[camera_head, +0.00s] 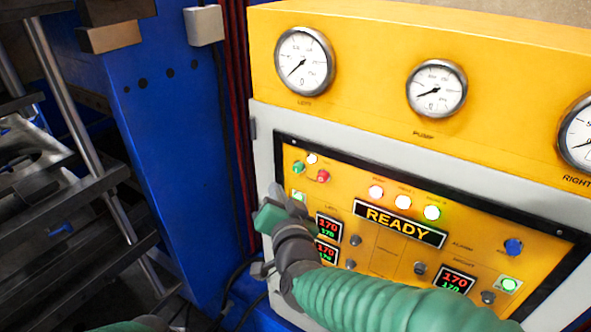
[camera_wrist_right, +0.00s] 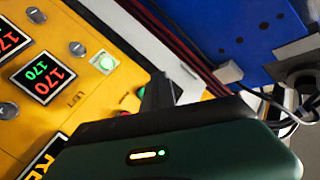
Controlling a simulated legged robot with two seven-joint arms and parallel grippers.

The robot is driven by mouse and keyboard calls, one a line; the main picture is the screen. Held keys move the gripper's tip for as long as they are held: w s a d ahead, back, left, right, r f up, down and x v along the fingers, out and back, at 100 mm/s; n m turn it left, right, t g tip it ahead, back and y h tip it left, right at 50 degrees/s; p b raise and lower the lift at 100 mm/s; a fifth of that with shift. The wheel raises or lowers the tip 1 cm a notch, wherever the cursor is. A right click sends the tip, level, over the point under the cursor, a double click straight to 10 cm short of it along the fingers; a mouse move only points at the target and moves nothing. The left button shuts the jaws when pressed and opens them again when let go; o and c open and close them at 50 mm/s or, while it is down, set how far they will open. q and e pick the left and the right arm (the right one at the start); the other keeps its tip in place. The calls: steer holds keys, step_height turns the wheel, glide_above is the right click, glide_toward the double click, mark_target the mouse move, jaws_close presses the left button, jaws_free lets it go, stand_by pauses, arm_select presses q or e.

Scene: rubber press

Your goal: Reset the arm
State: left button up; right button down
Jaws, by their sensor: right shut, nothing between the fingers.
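My right arm, in a green ribbed sleeve, reaches in from the lower right in the head view. My right gripper (camera_head: 284,196) is shut and empty in front of the left part of the yellow control panel (camera_head: 385,250). In the right wrist view its dark fingers (camera_wrist_right: 160,92) stand close together beside a red button (camera_wrist_right: 124,113) and near a lit green button (camera_wrist_right: 105,63). Whether the fingers touch the panel cannot be told. Only a bit of green sleeve shows at the bottom left of the head view; my left gripper is not visible.
The panel has a READY display (camera_head: 400,224), red and green 170 readouts (camera_head: 455,281), lamps and knobs. Three gauges, including the pump gauge (camera_head: 436,88), sit above. A blue press frame (camera_head: 165,130) and metal racks (camera_head: 75,200) stand left.

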steer(key=s+d+f+n+g+b, duration=0.1)
steer(key=s+d+f+g+b, duration=0.25)
steer(key=f, duration=0.55)
steer(key=s+d+f+n+g+h+b, duration=0.1)
steer(key=s+d+f+n+g+b, duration=0.2)
steer(key=f, duration=0.6)
steer(key=s+d+f+g+b, duration=0.1)
steer(key=s+d+f+b, duration=0.2)
steer(key=f, duration=0.7)
steer(key=s+d+f+n+g+h+b, duration=0.1)
steer(key=s+d+f+g+b, duration=0.4)
steer(key=s+d+f, duration=0.5)
steer(key=s+f+g, duration=0.1)
steer(key=s+f, duration=0.2)
steer(key=shift+d+n+h, duration=0.3)
